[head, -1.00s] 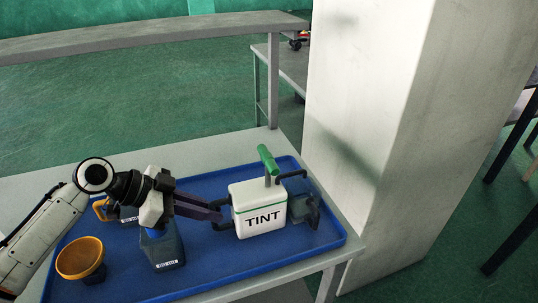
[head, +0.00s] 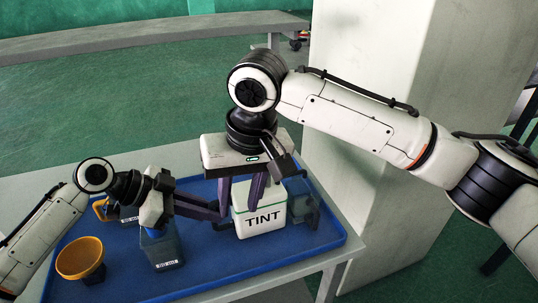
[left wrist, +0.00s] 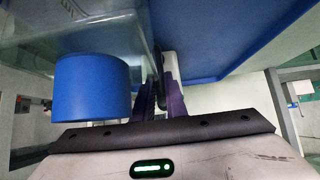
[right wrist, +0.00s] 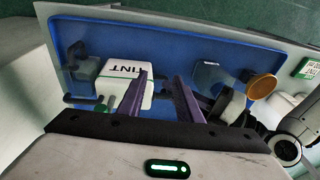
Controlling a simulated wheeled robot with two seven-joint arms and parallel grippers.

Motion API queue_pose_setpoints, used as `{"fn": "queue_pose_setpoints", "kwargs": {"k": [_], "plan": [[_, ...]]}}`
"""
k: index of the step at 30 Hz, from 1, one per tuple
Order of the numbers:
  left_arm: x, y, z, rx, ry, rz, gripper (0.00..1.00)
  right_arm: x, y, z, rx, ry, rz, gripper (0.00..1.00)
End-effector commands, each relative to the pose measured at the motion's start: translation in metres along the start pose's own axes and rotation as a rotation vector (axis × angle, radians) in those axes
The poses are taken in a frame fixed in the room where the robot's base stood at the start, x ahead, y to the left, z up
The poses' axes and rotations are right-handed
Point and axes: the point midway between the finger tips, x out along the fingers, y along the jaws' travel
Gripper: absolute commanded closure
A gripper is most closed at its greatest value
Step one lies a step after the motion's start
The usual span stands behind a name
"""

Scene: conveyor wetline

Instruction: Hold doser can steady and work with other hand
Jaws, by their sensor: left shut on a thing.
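The doser can is a white box marked TINT (head: 262,219) with a green rim line, upright on the blue tray; it also shows in the right wrist view (right wrist: 122,88). My left gripper (head: 218,213) is shut on the can's dark left side handle; the contact is partly hidden in the head view. My right gripper (head: 241,203) is above and in front of the can's left part, fingers pointing down, spread and empty. It hides the can's green-topped plunger. In the right wrist view its fingers (right wrist: 160,80) are apart, one overlapping the can.
A white pillar (head: 345,190) stands close at the right. The tray's front is clear.

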Motion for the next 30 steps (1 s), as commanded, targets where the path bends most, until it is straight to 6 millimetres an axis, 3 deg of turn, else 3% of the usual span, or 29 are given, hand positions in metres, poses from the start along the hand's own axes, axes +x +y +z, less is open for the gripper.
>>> {"fn": "queue_pose_setpoints", "kwargs": {"k": [1,6,13,20,30], "plan": [[0.000,0.000,0.000,0.000,0.001,0.000,1.00,-0.021,0.013,-0.012,-0.002,0.035,0.029,0.68],[0.000,0.000,0.000,0.000,0.001,0.000,1.00,-0.071,0.047,-0.035,-0.010,0.099,0.088,0.68],[0.000,0.000,0.000,0.000,0.001,0.001,1.00,-0.104,0.069,-0.045,-0.014,0.130,0.121,0.68],[0.000,0.000,0.000,0.000,0.001,0.001,1.00,-0.092,0.073,-0.047,-0.014,0.131,0.124,0.68],[0.000,0.000,0.000,0.000,0.001,0.000,1.00,-0.043,0.078,-0.053,-0.013,0.129,0.121,0.68]]}}
